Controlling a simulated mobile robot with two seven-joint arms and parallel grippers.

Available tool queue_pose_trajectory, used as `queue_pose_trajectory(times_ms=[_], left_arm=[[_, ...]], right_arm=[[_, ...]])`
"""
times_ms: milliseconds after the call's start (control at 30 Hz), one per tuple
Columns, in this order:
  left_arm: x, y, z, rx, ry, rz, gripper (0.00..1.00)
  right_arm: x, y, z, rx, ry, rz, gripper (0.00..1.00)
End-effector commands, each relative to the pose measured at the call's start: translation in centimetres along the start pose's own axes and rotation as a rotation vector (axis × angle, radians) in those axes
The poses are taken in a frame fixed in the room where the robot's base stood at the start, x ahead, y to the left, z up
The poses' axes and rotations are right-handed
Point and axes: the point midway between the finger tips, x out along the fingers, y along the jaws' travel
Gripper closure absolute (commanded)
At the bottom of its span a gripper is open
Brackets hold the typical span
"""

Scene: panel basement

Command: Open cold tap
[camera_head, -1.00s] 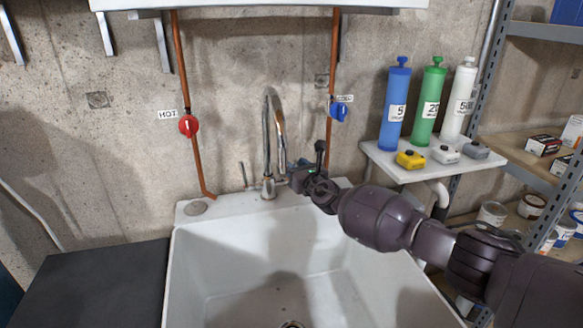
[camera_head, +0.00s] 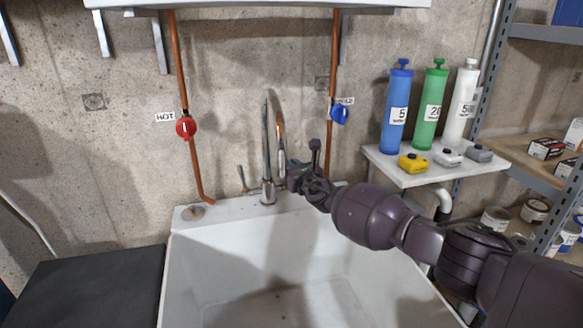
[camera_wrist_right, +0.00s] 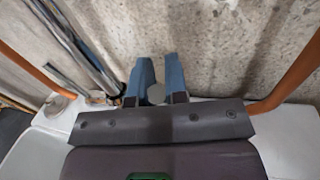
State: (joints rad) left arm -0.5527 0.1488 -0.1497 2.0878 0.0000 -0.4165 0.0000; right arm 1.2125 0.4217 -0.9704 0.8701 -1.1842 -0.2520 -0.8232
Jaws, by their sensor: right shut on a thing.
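The sink faucet (camera_head: 267,150) has a tall curved metal spout at the sink's back edge. A thin lever (camera_head: 241,178) leans left on its left side. My right gripper (camera_head: 296,177) is just right of the spout's base, with its blue fingers closed around a small round grey end (camera_wrist_right: 156,94). That looks like the faucet's right handle, mostly hidden by the fingers. A blue valve (camera_head: 339,114), by a partly covered label, sits on the right copper pipe, above and right of the gripper and apart from it. My left gripper is out of view.
A red valve (camera_head: 186,128) labelled HOT is on the left copper pipe. The white sink (camera_head: 270,258) lies below my arm. A small shelf (camera_head: 392,167) at right holds several coloured cylinders and small blocks. A dark counter (camera_head: 92,285) is at left. The sink basin is empty.

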Motion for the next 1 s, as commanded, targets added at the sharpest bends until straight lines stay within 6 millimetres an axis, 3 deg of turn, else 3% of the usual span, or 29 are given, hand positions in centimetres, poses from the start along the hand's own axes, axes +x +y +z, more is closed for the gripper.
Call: queue_pose_trajectory(times_ms=[233, 633, 1000], left_arm=[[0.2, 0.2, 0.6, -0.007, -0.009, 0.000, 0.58], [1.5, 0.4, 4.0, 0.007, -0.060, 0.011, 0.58], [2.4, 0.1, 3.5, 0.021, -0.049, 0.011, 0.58]], right_arm=[[-0.1, 0.0, -0.3, -0.001, -0.005, 0.001, 1.00], [-1.0, 0.2, -1.8, -0.033, -0.162, 0.009, 1.00], [-1.5, 0.3, -0.6, -0.055, -0.241, 0.009, 1.00]])
